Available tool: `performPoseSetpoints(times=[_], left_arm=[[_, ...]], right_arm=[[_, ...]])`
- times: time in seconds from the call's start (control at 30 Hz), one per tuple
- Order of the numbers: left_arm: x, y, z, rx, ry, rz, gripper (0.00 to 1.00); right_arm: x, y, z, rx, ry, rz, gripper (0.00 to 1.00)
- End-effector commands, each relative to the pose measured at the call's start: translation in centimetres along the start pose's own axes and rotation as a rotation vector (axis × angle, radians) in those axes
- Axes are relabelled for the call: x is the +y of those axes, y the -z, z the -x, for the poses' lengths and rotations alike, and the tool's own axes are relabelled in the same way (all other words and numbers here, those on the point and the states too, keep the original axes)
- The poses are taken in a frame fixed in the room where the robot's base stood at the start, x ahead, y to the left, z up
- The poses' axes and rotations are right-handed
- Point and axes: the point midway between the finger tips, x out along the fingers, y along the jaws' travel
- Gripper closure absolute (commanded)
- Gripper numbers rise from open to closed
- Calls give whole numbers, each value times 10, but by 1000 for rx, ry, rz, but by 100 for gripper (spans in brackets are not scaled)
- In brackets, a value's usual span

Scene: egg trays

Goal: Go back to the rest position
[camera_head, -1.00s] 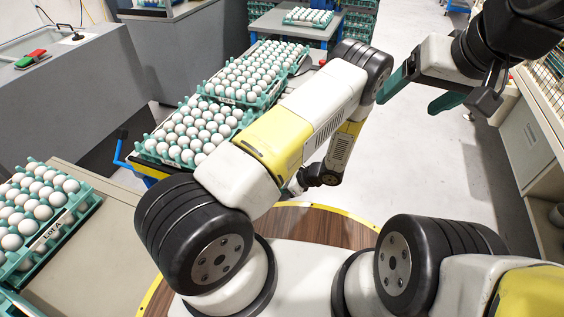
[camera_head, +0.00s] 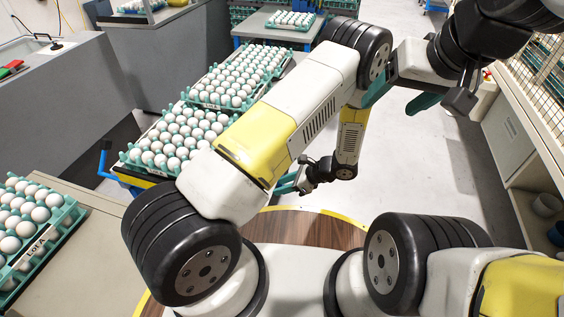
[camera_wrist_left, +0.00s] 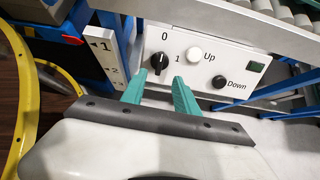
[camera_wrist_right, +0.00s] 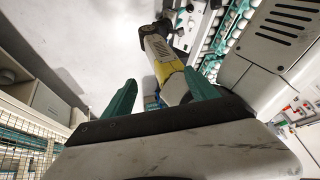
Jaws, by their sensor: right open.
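My left arm comes in from the left and bends over the wooden base. My left gripper (camera_head: 284,184) is partly hidden below the yellow and white arm link, with teal fingers showing. In the left wrist view its two fingers (camera_wrist_left: 159,92) stand apart with nothing between them, in front of a white control panel (camera_wrist_left: 205,62). My right gripper (camera_head: 398,98) is raised at the upper right, its teal fingers spread and empty. In the right wrist view the fingers (camera_wrist_right: 160,92) are wide apart, with an arm link of mine beyond them.
Egg trays (camera_head: 152,172) stand on a blue-framed conveyor left of my arm. Another egg tray (camera_head: 50,240) sits on a beige table at lower left. A wire-mesh shelf unit (camera_head: 515,100) stands at right. Grey floor between (camera_head: 435,170) is clear.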

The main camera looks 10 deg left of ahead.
Motion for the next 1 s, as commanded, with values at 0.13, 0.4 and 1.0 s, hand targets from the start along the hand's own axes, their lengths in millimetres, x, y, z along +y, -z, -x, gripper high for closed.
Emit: performPoseSetpoints(times=[0.13,0.4,1.0], left_arm=[[1,1,-1,-1,-1,-2,64],[1,0,-7,-3,-4,-2,64],[1,0,-94,-1,-5,-116,64]], right_arm=[[-2,4,2,11,4,0,21],[-2,5,4,17,5,0,21],[-2,5,4,18,4,0,21]])
